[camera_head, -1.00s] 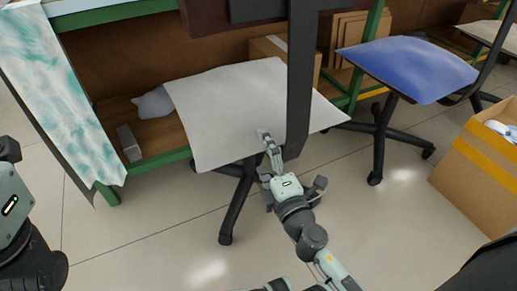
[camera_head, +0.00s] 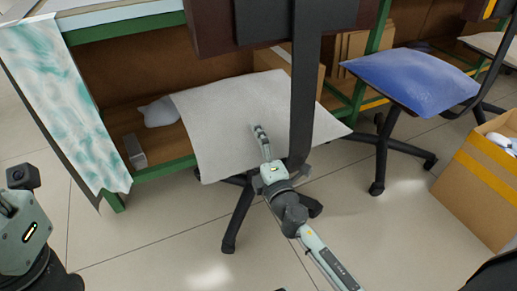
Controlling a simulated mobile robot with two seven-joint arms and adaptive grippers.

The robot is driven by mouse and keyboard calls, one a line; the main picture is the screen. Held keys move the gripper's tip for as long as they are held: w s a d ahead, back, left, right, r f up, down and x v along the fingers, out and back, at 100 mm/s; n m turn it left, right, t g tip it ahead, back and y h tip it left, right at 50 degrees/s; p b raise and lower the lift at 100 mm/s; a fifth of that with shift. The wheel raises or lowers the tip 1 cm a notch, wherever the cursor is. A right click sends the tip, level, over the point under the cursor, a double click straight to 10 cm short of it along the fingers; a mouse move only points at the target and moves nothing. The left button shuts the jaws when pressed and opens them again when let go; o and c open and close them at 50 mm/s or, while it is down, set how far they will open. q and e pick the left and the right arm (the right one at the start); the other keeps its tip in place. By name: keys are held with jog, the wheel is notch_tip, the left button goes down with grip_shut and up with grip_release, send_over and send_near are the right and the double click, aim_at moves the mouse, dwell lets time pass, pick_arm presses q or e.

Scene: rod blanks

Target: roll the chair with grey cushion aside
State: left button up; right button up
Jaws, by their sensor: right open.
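The chair with the grey cushion stands at the centre, its pale grey seat (camera_head: 215,125) partly under the green-framed bench. Its black back support (camera_head: 312,95) rises in front of the seat and leaves at the top. Its dark wheeled base (camera_head: 238,215) shows below the seat. My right gripper (camera_head: 282,152) is open near the support's lower end, one finger over the cushion left of the support and a dark part to its right. I cannot tell whether it touches. My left gripper (camera_head: 22,205) is at the left edge, its fingers cut off or hidden.
A blue chair (camera_head: 410,80) stands to the right, and a cardboard box (camera_head: 480,185) with yellow tape is at the right edge. A patterned cloth (camera_head: 60,110) hangs from the bench at left. A grey block (camera_head: 134,151) lies on the lower shelf. The front floor (camera_head: 150,245) is clear.

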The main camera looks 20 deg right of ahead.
jog(key=shift+c, duration=0.3)
jog(key=c, duration=1.8)
